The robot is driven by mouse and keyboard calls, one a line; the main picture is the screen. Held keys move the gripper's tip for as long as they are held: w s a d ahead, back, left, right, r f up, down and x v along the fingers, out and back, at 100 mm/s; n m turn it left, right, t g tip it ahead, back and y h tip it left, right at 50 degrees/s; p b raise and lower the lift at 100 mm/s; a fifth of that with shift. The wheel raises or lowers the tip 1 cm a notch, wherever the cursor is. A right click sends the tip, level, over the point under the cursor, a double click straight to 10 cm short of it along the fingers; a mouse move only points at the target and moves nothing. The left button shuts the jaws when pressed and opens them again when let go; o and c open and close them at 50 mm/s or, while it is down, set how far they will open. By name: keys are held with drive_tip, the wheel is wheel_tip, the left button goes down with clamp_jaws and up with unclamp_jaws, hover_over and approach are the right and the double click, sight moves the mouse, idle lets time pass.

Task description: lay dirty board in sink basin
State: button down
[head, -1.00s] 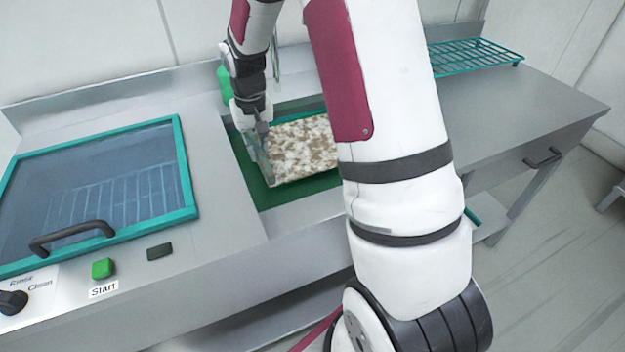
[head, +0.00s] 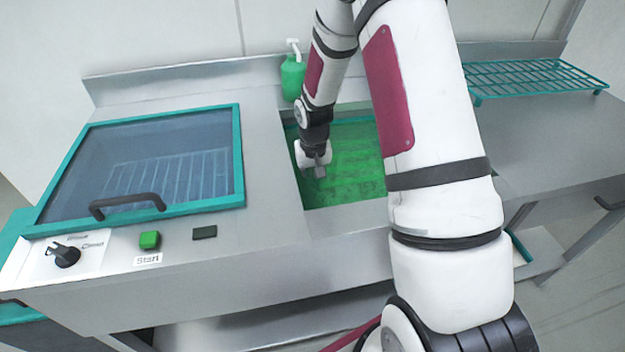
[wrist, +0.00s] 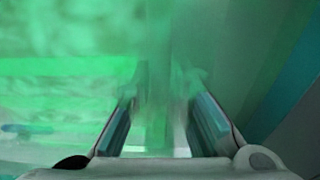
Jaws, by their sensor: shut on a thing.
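The sink basin (head: 312,200) is a green-lined well in the steel counter, right of the glass-lidded machine. My gripper (head: 320,175) reaches down into its left part. The dirty board (head: 355,158) shows there only as a faint mottled patch, tinted green, apparently under green water; its edges are hard to make out. In the wrist view the fingers (wrist: 160,125) stand on either side of a hazy green edge, shut on the board. The mottled board surface (wrist: 65,85) fills the left of that view, blurred and green.
A green soap bottle (head: 292,76) stands behind the basin. The glass-lidded machine (head: 150,160) with a dark handle (head: 127,204) is on the left. A teal wire rack (head: 535,78) lies on the right counter. My arm hides the basin's right side.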

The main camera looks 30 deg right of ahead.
drive_tip(key=c, duration=1.6)
unclamp_jaws()
drive_tip(key=shift+o, duration=0.2)
drive_tip(key=shift+r, duration=0.1)
